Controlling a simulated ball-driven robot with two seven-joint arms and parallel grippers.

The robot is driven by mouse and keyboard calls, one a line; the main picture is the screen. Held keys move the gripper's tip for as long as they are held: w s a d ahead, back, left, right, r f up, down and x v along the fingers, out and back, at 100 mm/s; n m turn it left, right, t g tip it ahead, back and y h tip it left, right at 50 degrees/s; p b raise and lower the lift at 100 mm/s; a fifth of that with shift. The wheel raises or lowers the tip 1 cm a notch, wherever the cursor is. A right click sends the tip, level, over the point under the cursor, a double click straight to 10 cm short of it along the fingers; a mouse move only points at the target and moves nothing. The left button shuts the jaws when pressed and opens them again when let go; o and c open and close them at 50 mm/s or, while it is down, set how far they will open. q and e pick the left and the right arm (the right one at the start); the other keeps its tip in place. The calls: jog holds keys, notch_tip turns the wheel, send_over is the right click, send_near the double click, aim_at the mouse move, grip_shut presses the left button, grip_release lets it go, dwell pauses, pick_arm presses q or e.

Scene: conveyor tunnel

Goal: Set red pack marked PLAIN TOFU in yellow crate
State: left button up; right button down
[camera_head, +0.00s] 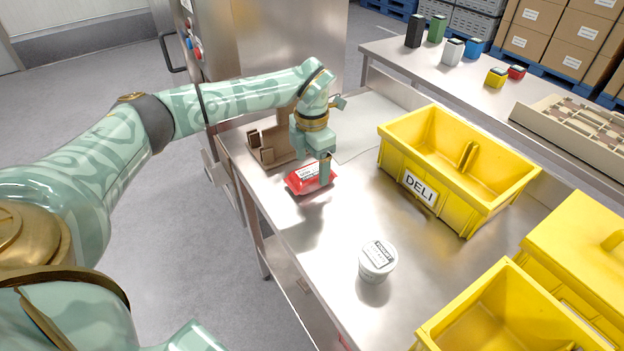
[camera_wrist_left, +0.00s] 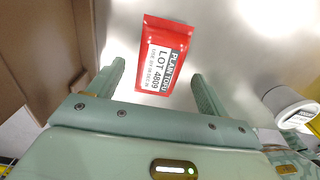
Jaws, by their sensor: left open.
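The red pack (camera_head: 298,183) lies on the steel table near its left edge. In the left wrist view the red pack (camera_wrist_left: 153,65) shows a white label reading PLAIN TOFU, LOT 4809. My left gripper (camera_head: 323,176) is open and points down over the pack. In the left wrist view my left gripper (camera_wrist_left: 157,74) has its fingers apart, with the pack's near end between them. I cannot tell the remaining height. A yellow crate (camera_head: 440,202) marked DELI stands to the right, with a divider inside. My right gripper is not in view.
A white yogurt tub (camera_head: 377,262) stands on the table (camera_head: 335,240) in front of the DELI crate. A brown cardboard holder (camera_head: 268,148) is behind the pack. More yellow crates (camera_head: 480,318) fill the lower right. Bare steel lies between pack and DELI crate.

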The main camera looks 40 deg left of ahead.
aim_at(311, 172)
pick_arm(q)
notch_tip(311, 172, down, 3)
jog(key=shift+a+f+b, duration=0.1)
jog(key=shift+f+b, duration=0.1)
jog(key=shift+b, duration=0.15)
jog(key=shift+s+r, duration=0.1)
jog(key=shift+r, duration=0.05)
jog(key=shift+c, duration=0.9)
jog(key=c, duration=1.1)
jog(key=shift+c, duration=0.2)
